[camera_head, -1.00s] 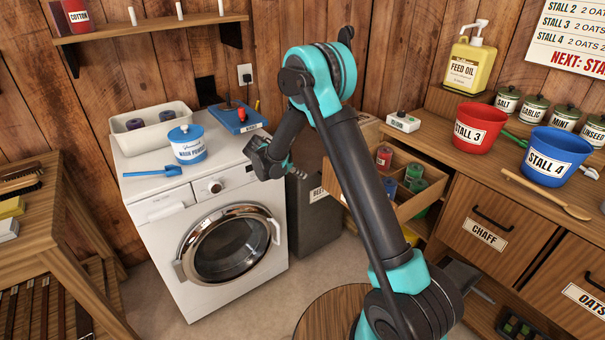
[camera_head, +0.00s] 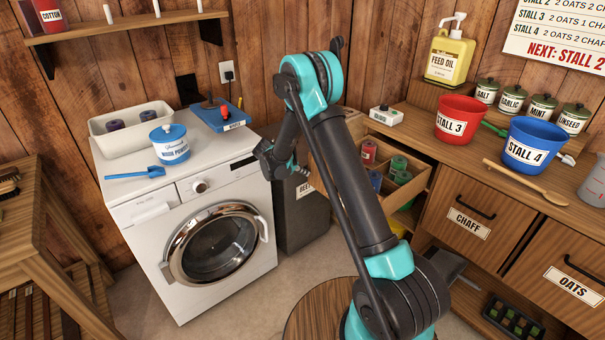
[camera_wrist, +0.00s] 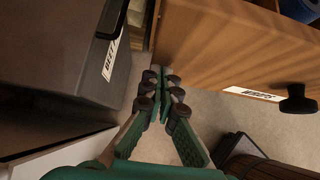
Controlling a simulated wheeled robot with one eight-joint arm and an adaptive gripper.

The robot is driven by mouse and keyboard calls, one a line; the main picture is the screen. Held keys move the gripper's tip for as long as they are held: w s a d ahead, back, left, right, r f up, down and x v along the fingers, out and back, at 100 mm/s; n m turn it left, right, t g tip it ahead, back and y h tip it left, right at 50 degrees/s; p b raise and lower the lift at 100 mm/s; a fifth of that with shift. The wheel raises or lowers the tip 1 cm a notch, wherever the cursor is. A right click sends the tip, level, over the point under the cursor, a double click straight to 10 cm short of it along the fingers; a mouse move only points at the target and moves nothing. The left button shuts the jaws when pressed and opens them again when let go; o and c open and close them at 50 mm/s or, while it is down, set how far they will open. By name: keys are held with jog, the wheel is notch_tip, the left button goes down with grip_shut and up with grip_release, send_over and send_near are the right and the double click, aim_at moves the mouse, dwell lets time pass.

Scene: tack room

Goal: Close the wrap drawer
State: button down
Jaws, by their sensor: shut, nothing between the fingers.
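The wrap drawer (camera_head: 410,188) stands pulled out of the wooden cabinet, with several rolled wraps (camera_head: 398,164) in red, blue and green inside. My arm hides its front in the head view. In the wrist view its wooden front (camera_wrist: 235,45) fills the upper right, with a white label (camera_wrist: 252,94) and a dark round knob (camera_wrist: 298,104). My gripper (camera_head: 302,173) is shut and empty, between the washing machine and the drawer. In the wrist view the closed fingertips (camera_wrist: 164,77) are to the left of the label and knob; no contact with the drawer shows.
A dark bin (camera_head: 303,212) stands beside the white washing machine (camera_head: 215,190), close left of my gripper. Red (camera_head: 456,120) and blue (camera_head: 535,145) buckets stand on the counter at right. Some floor between is clear.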

jog(key=w+d, duration=0.7)
jog(key=d, duration=0.3)
jog(key=w+d, duration=0.7)
jog(key=d, duration=0.3)
jog(key=w+d, duration=0.7)
jog(key=d, duration=0.2)
jog(key=shift+w+d, duration=0.3)
jog(key=shift+d, duration=0.1)
jog(key=shift+w+d+r, duration=0.1)
jog(key=shift+w+d, duration=0.1)
jog(key=shift+d, duration=0.05)
jog(key=shift+d, duration=0.1)
